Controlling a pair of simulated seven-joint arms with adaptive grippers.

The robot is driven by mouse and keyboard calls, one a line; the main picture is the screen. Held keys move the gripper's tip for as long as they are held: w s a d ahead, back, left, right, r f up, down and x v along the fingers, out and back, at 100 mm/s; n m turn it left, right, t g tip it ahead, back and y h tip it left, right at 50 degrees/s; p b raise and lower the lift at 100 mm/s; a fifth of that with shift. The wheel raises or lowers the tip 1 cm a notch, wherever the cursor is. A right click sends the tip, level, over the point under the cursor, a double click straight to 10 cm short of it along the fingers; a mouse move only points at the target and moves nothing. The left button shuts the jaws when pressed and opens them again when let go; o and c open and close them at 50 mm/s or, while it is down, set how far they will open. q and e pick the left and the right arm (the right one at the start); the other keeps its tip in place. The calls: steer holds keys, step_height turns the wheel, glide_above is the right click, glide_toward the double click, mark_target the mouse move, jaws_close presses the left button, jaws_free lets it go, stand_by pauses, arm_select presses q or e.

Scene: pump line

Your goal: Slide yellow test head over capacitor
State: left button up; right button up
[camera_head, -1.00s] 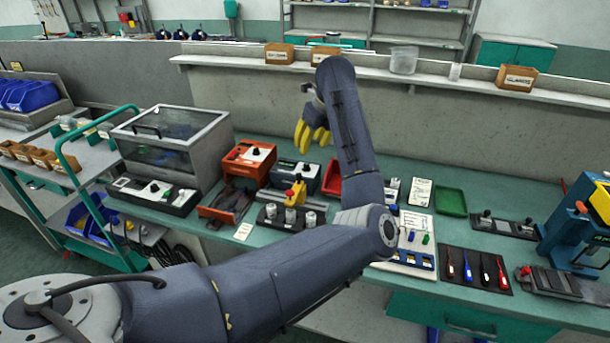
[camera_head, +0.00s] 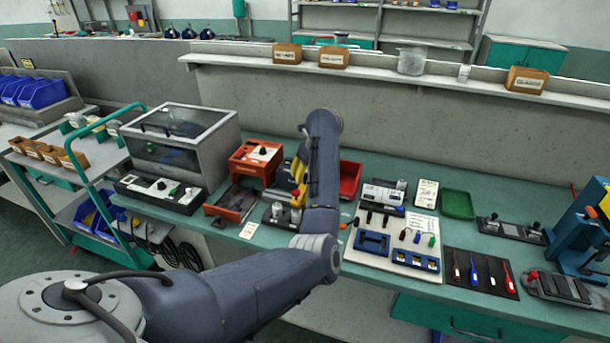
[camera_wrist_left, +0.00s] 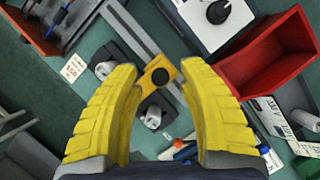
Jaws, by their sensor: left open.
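The yellow test head (camera_wrist_left: 150,80), a small block with a black round knob, sits between my left gripper's fingers in the wrist view, on or above a grey rail. My left gripper (camera_wrist_left: 168,110) has thick yellow fingers, spread apart on both sides of the test head. In the head view the left gripper (camera_head: 298,172) points down at the test head, partly behind my arm. A silver capacitor (camera_wrist_left: 103,69) stands by the left finger. Another capacitor (camera_wrist_left: 152,118) stands just below the test head in the picture. My right gripper is out of view.
A red bin (camera_wrist_left: 272,65) lies close to the right finger. An orange-red unit (camera_head: 255,158) stands left of the gripper. A tool board (camera_head: 402,238) and dark screwdriver mat (camera_head: 482,285) lie to the right. A clear-sided box (camera_head: 180,145) stands at left.

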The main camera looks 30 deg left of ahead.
arm_select(q)
steer(key=shift+w+a+f, duration=0.1)
steer(key=shift+a+f, duration=0.1)
steer(key=shift+f, duration=0.35)
steer(key=shift+c, duration=0.2)
jaws_close()
